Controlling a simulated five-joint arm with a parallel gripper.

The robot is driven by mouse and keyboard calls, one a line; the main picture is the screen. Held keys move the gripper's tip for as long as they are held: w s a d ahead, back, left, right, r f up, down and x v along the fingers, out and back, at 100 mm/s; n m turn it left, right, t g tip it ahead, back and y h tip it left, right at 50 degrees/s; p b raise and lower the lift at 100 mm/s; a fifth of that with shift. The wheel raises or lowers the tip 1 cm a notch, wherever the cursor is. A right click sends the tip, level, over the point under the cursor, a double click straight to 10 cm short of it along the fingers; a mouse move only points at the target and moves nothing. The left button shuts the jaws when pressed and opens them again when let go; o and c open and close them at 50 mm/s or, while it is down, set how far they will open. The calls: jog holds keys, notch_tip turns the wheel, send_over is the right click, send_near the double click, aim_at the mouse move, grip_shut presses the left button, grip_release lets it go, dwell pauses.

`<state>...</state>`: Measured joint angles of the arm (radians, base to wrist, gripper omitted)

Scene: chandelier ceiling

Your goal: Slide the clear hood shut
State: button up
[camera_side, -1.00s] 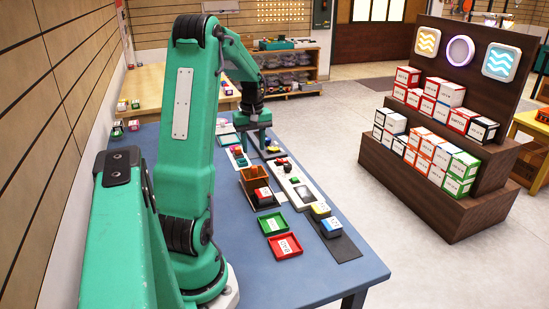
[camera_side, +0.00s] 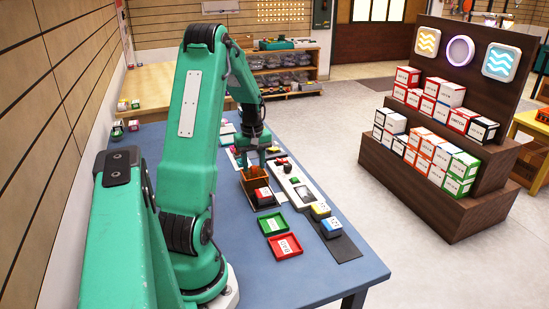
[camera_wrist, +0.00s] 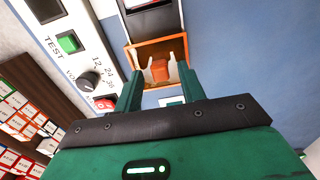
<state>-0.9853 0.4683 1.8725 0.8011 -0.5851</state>
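The hood is an orange-tinted see-through box (camera_side: 254,184) on a dark strip in the middle of the blue table. In the wrist view its orange frame (camera_wrist: 133,54) surrounds a small brown-orange block-like part (camera_wrist: 160,69). My gripper (camera_side: 256,167) points down at the hood's far end in the side view. In the wrist view my gripper (camera_wrist: 159,72) has its two pale fingertips apart, one on each side of the orange part. I cannot tell whether they touch it. The fingers hide part of the hood.
A red, white and black block (camera_side: 263,196) stands just in front of the hood. A white control panel (camera_wrist: 72,50) with a green button, knob and red switch runs beside it. Green (camera_side: 272,224) and red (camera_side: 285,246) trays lie nearer. The table's front end is clear.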

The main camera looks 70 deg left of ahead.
jog(key=shift+f, duration=0.4)
grip_shut()
jog(key=shift+d, duration=5.05)
grip_release()
jog(key=shift+a+r, duration=0.1)
notch_tip(320, 180, up, 8)
